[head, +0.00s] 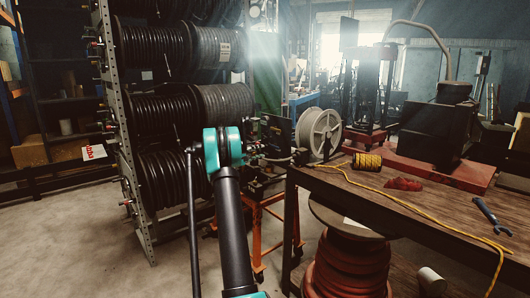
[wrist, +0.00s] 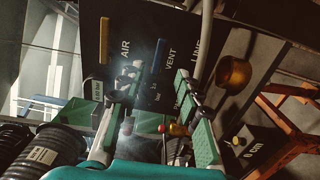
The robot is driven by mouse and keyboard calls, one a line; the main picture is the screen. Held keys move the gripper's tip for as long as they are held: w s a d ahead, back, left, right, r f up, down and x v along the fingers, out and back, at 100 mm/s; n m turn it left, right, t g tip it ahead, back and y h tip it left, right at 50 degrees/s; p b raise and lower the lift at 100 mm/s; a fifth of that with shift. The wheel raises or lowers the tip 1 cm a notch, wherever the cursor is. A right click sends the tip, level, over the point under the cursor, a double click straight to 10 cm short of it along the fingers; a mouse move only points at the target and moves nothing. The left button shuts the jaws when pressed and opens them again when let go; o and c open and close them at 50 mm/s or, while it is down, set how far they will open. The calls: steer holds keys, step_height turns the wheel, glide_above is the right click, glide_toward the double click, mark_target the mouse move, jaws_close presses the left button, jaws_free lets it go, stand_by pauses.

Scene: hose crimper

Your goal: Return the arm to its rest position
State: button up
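My arm (head: 234,235) reaches forward from the bottom of the head view to a teal joint (head: 222,148), in front of the hose rack. In the head view my gripper is mostly hidden behind that joint and cannot be made out clearly. In the wrist view my gripper (wrist: 158,76) has its two green-and-grey fingers apart, with nothing held between them. Beyond the fingers is a dark panel (wrist: 122,28) marked AIR, VENT and LINE.
A rack of black hose reels (head: 155,45) stands close on the left. An orange stand (head: 262,215) is below the arm's end. A wooden workbench (head: 440,210) with a yellow cord spool (head: 367,161) and wrench (head: 491,216) is on the right. Open floor (head: 80,235) lies at left.

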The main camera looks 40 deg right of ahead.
steer(key=shift+a, duration=0.2)
stand_by(0.4)
steer(key=s+a+f+t+y, duration=0.1)
steer(key=s+a+f+y, duration=0.5)
steer(key=s+a, duration=0.9)
steer(key=s+a+f+t+y, duration=0.1)
steer(key=s+a+f+y, duration=0.5)
steer(key=s+a, duration=0.9)
steer(key=s+a+f+m+t+y, duration=0.1)
steer(key=s+a+f+y, duration=0.5)
steer(key=s+a, duration=1)
steer(key=a+f, duration=0.1)
steer(key=a, duration=0.4)
steer(key=shift+f, duration=0.15)
steer(key=shift+a, duration=0.1)
